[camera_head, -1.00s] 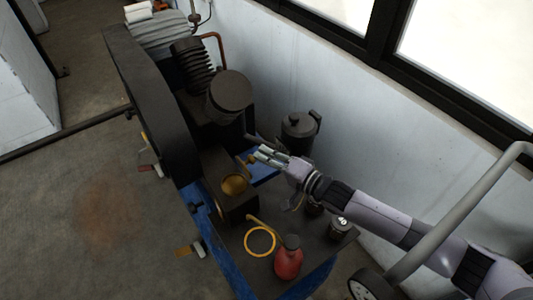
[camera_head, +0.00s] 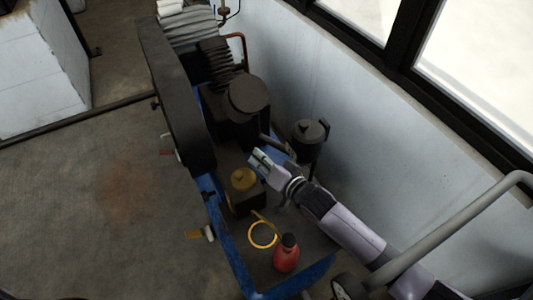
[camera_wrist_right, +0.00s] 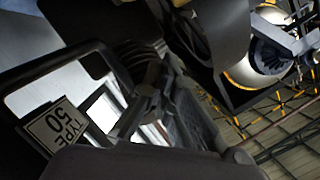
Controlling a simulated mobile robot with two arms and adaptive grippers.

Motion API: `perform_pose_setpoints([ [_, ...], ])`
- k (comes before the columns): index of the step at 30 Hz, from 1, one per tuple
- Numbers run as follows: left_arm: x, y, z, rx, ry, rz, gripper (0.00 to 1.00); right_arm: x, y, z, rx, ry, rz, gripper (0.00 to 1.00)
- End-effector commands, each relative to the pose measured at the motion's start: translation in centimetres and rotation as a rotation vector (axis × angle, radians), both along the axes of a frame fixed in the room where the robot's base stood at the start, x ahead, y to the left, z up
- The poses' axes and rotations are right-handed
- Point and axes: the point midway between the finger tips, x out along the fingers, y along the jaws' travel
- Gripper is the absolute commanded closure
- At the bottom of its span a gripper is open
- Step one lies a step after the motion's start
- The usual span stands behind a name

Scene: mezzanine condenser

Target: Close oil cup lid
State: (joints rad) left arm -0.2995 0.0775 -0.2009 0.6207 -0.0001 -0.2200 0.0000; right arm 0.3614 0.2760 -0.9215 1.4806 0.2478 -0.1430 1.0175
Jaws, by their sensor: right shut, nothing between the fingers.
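The oil cup is a small brass cup (camera_head: 243,183) on a dark block at the near end of the machine in the head view. Its brass lid (camera_head: 242,175) appears to lie over the cup's mouth. My right gripper (camera_head: 259,159) is just above and to the right of the cup, apart from the lid. Its fingers are together with nothing between them. The right wrist view shows dark machine parts and a "TYPE 50" plate (camera_wrist_right: 57,127); I cannot make out the cup there. My left gripper is not in view.
A black belt guard (camera_head: 177,95) and dark cylinder (camera_head: 246,97) stand behind the cup. A dark lidded canister (camera_head: 309,136) is to the right. Open floor is left.

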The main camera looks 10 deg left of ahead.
Motion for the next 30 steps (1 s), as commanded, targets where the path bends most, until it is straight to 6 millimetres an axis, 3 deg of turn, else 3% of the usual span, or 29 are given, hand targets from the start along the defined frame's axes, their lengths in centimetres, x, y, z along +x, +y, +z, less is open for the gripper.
perform_pose_setpoints([
  [5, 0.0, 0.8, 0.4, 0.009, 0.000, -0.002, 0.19, -0.2, 0.4, 0.1, 0.002, 0.000, 0.000, 1.00],
  [23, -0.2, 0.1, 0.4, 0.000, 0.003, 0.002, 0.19, -0.4, 0.5, 0.0, 0.003, 0.002, 0.000, 1.00],
  [30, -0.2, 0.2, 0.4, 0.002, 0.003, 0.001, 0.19, -2.0, -1.3, 0.4, 0.002, 0.003, -0.002, 1.00],
])
